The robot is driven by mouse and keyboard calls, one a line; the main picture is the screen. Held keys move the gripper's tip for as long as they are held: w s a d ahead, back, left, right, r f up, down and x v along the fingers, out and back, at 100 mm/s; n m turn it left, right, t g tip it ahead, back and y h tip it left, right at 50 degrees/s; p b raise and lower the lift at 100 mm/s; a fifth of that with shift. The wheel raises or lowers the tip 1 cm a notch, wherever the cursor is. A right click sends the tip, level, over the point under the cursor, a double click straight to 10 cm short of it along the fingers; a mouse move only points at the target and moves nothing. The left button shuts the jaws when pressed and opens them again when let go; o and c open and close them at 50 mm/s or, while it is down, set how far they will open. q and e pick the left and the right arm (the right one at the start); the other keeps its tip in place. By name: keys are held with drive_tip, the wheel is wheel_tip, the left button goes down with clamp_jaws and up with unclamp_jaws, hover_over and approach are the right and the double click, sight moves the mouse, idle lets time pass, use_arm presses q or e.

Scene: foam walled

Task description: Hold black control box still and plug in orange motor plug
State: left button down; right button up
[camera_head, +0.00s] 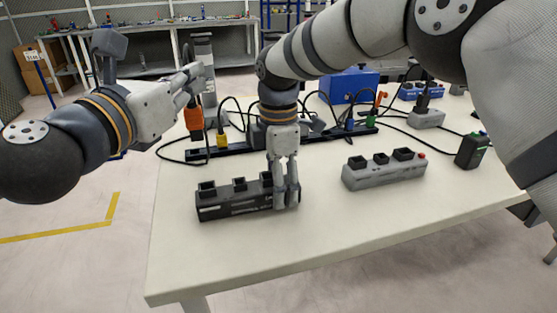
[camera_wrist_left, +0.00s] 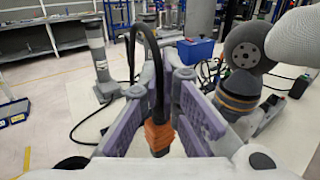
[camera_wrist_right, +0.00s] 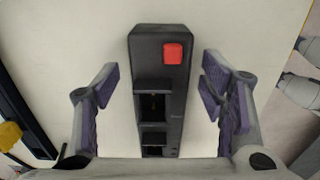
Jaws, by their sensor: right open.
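The black control box (camera_head: 232,206) lies near the table's front left, sockets facing up. In the right wrist view its red button (camera_wrist_right: 173,53) and open sockets show. My right gripper (camera_head: 286,196) is over the box's right end. Its fingers (camera_wrist_right: 160,90) stand open, one on each side of the box, with gaps between. The orange motor plug (camera_head: 193,116) hangs from my left gripper (camera_head: 191,90), above the table's left edge and behind the box. In the left wrist view the orange plug (camera_wrist_left: 158,136) sits between the purple finger pads, with its black cable arching over.
A grey control box (camera_head: 384,175) stands to the right. Behind are a long black strip (camera_head: 230,149) with yellow, blue and green plugs, loose black cables and a blue box (camera_head: 350,85). A dark device (camera_head: 472,150) lies at the right. The table's front is clear.

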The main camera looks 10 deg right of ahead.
sight(192, 109)
drive_tip(key=shift+f, duration=0.3)
drive_tip(key=shift+c, duration=0.6)
drive_tip(key=c, duration=1.3)
use_arm(q)
drive_tip(key=shift+f, duration=1.3)
